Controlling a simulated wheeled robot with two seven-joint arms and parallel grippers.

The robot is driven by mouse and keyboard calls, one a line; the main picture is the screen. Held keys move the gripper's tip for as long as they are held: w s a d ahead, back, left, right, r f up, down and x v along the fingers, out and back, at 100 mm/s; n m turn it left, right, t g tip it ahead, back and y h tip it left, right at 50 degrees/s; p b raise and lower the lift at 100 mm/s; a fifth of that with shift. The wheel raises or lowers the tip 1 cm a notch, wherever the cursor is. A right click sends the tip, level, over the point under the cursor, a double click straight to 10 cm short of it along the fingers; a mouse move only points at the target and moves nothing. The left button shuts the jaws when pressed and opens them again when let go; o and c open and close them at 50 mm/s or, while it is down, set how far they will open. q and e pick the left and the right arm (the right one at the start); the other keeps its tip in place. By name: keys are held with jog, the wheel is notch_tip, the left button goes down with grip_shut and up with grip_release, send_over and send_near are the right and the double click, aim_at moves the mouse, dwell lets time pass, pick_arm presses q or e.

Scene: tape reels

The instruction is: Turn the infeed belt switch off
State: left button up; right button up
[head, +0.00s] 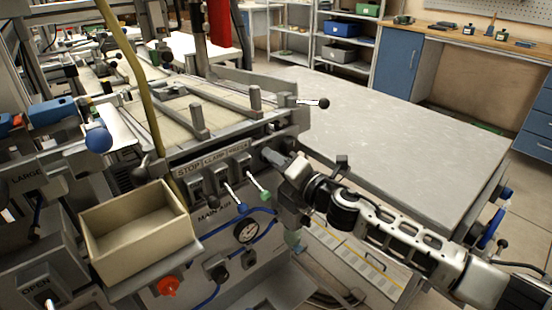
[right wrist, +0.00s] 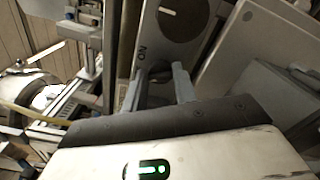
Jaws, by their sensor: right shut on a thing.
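A dark switch handle (right wrist: 157,72) sits beside the letters. My right gripper (right wrist: 157,90) is shut on this handle, with one finger on each side; the fingers partly hide it. In the head view my right gripper (head: 275,157) is at the right end of the machine's front panel, and the switch there is mostly hidden by it. I cannot read its label. My left gripper is not in view.
Left of my right gripper, the front panel (head: 205,165) carries several levers under labels including STOP. Below are a gauge (head: 247,230), blue hoses and a red knob (head: 168,286). An open box (head: 185,200) stands at left. A wide grey tabletop (head: 400,130) lies clear at right.

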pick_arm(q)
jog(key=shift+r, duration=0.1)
pick_arm(e)
jog(key=shift+n, duration=0.6)
jog(key=o, duration=1)
jog(key=shift+c, duration=0.2)
pick_arm(q)
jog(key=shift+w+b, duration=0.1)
jog(key=shift+b, duration=0.4)
pick_arm(e)
jog(key=v, duration=1.6)
